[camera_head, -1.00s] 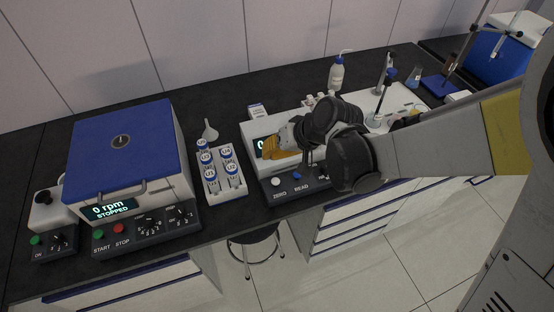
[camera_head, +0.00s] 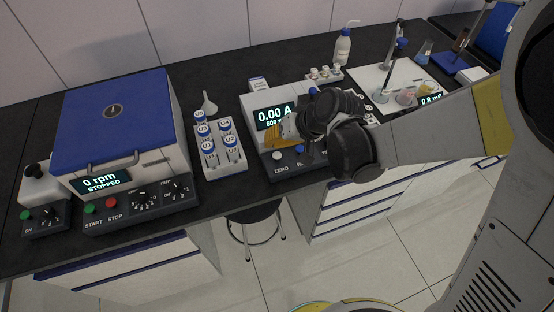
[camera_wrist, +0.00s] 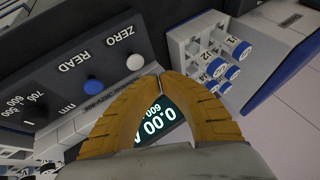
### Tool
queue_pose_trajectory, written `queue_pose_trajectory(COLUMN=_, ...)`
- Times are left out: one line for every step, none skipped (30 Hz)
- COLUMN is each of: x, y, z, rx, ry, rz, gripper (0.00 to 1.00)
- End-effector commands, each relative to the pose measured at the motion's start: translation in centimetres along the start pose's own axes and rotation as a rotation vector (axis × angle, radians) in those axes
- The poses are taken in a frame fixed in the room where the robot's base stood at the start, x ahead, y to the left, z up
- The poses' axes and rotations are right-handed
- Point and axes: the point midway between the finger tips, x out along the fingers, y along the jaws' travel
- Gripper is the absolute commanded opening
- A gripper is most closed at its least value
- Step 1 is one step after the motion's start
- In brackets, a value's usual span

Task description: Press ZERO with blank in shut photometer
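The photometer (camera_head: 250,119) is a white box with a dark front panel, and its display (camera_head: 275,117) reads 0.00 A with 600 below. The white ZERO button (camera_head: 277,156) is on the panel, left of the blue READ button (camera_head: 300,149). Both buttons, ZERO (camera_wrist: 134,62) and READ (camera_wrist: 93,86), show in the wrist view. My gripper (camera_wrist: 160,79) has its yellow fingertips together with nothing visible between them. The tips are close to ZERO; contact cannot be told. My arm hides the photometer's right part; the lid's state and the blank cannot be seen.
A centrifuge (camera_head: 118,120) reading STOPPED is further left. A wash bottle (camera_head: 343,46) and small glassware (camera_head: 406,97) are at the back right. A stool (camera_head: 253,213) stands below the bench.

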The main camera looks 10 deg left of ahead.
Motion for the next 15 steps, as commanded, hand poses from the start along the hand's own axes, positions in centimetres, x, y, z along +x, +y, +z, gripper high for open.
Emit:
queue_pose_trajectory(x=0.84, y=0.45, z=0.45, rx=0.000, ry=0.000, rz=0.000, gripper=0.00)
queue_pose_trajectory(x=1.02, y=0.55, z=0.54, rx=0.000, ry=0.000, rz=0.000, gripper=0.00)
queue_pose_trajectory(x=1.20, y=0.65, z=0.64, rx=0.000, ry=0.000, rz=0.000, gripper=0.00)
queue_pose_trajectory(x=1.30, y=0.70, z=0.69, rx=0.000, ry=0.000, rz=0.000, gripper=0.00)
queue_pose_trajectory(x=1.37, y=0.73, z=0.73, rx=0.000, ry=0.000, rz=0.000, gripper=0.00)
queue_pose_trajectory(x=1.41, y=0.76, z=0.75, rx=0.000, ry=0.000, rz=0.000, gripper=0.00)
queue_pose_trajectory(x=1.41, y=0.76, z=0.75, rx=0.000, ry=0.000, rz=0.000, gripper=0.00)
queue_pose_trajectory(x=1.40, y=0.75, z=0.75, rx=0.000, ry=0.000, rz=0.000, gripper=0.00)
queue_pose_trajectory(x=1.37, y=0.74, z=0.73, rx=0.000, ry=0.000, rz=0.000, gripper=0.00)
queue_pose_trajectory(x=1.35, y=0.72, z=0.72, rx=0.000, ry=0.000, rz=0.000, gripper=0.00)
queue_pose_trajectory(x=1.33, y=0.71, z=0.71, rx=0.000, ry=0.000, rz=0.000, gripper=0.00)
queue_pose_trajectory(x=1.31, y=0.71, z=0.70, rx=0.000, ry=0.000, rz=0.000, gripper=0.00)
queue_pose_trajectory(x=1.31, y=0.70, z=0.70, rx=0.000, ry=0.000, rz=0.000, gripper=0.00)
queue_pose_trajectory(x=1.31, y=0.70, z=0.70, rx=0.000, ry=0.000, rz=0.000, gripper=0.00)
queue_pose_trajectory(x=1.31, y=0.70, z=0.70, rx=0.000, ry=0.000, rz=0.000, gripper=0.00)
